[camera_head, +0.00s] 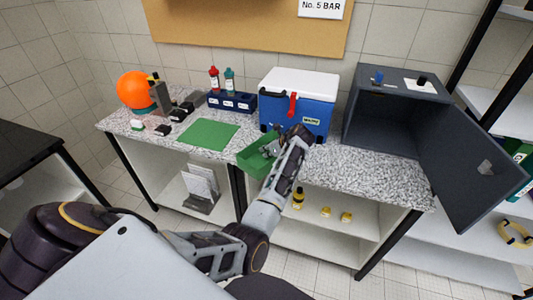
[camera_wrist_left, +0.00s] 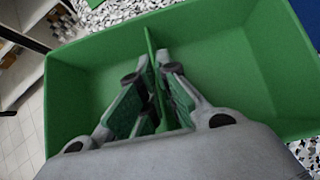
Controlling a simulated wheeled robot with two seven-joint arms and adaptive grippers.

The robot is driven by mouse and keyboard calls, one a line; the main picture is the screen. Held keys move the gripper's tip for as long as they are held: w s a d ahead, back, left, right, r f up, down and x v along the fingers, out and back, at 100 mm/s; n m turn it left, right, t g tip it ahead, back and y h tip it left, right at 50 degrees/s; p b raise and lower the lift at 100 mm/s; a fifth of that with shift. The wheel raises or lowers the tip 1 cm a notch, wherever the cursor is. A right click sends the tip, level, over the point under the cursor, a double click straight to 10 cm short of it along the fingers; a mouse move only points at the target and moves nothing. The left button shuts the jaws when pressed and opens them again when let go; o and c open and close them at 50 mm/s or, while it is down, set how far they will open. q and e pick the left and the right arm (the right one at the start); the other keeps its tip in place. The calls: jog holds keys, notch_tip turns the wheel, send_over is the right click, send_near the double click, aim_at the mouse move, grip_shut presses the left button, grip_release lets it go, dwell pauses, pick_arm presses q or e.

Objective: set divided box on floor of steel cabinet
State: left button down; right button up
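The divided box (camera_head: 250,162) is green and open-topped, with one upright divider. It is at the counter's front edge, and part of it shows past that edge; I cannot tell whether it touches the counter. The left wrist view shows its inside (camera_wrist_left: 225,60), empty apart from my fingers. My left gripper (camera_head: 273,148) reaches down into it, and its fingers (camera_wrist_left: 152,80) close on both sides of the divider. The steel cabinet (camera_head: 388,118) is dark grey, on the counter's right end, with its door (camera_head: 470,160) swung open to the right. My right gripper is not in view.
A blue cooler with a white lid (camera_head: 298,100) stands between box and cabinet. A green mat (camera_head: 207,135), a dark blue bottle rack (camera_head: 232,102) and an orange ball (camera_head: 134,90) lie to the left. Bare counter (camera_head: 350,170) lies before the cabinet.

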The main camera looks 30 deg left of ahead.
pick_arm(q)
jog(key=shift+r, duration=0.15)
jog(key=shift+s+r, duration=0.15)
jog(key=shift+r, duration=0.3)
notch_tip(320, 180, up, 6)
jog(key=s+d, duration=0.2)
jog(key=s, duration=0.7)
jog(key=s+d+b, duration=0.1)
jog(key=s+d, duration=0.1)
jog(key=s, duration=0.8)
jog(key=shift+d, duration=0.3)
dwell(0.4)
